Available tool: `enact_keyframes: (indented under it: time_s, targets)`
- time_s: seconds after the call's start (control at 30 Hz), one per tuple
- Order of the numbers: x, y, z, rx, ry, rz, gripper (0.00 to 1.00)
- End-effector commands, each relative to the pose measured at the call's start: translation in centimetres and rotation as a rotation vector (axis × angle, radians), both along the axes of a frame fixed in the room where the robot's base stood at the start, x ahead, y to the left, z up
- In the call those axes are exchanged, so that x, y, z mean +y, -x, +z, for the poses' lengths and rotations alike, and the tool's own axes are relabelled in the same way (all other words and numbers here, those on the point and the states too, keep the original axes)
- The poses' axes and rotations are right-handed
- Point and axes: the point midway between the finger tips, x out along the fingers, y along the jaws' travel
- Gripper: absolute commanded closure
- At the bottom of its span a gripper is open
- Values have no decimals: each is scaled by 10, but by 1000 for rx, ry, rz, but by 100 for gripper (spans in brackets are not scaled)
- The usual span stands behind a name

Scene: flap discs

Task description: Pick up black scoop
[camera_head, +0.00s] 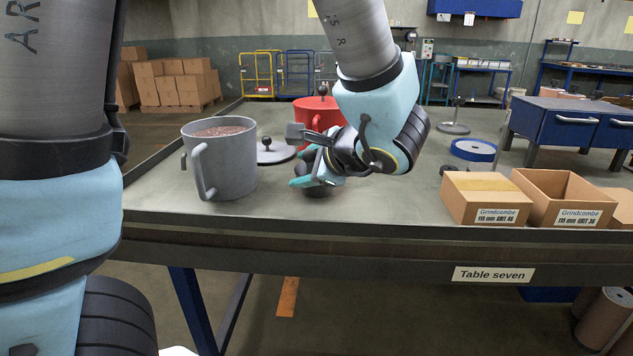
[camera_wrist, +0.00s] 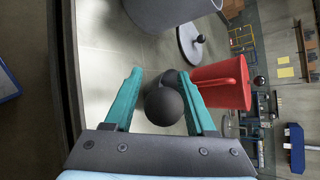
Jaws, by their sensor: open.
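The black scoop (camera_wrist: 163,106) shows in the wrist view as a dark rounded shape between the two teal fingers of my gripper (camera_wrist: 160,74). In the head view, only a small dark part of the scoop (camera_head: 318,191) shows on the table, just below my gripper (camera_head: 313,173); the fingers and wrist hide the rest. My gripper is open, with one finger on each side of the scoop. I cannot tell whether either finger touches it.
A grey mug (camera_head: 229,162) with brown grains stands left of my gripper. A red mug (camera_head: 310,113) and a grey knobbed lid (camera_head: 275,154) are behind. Cardboard boxes (camera_head: 483,207) line the right front of the table (camera_head: 400,207). A blue ring (camera_head: 473,149) lies behind them.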

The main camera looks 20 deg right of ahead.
Motion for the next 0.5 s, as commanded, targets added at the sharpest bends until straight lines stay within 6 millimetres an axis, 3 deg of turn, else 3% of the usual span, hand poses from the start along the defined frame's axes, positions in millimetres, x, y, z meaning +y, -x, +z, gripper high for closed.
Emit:
enact_keyframes:
  time_s: [0.27, 0.5]
  targets:
    - [1, -3, -2, 0, 0, 0, 44]
    - [1, -3, -2, 0, 0, 0, 71]
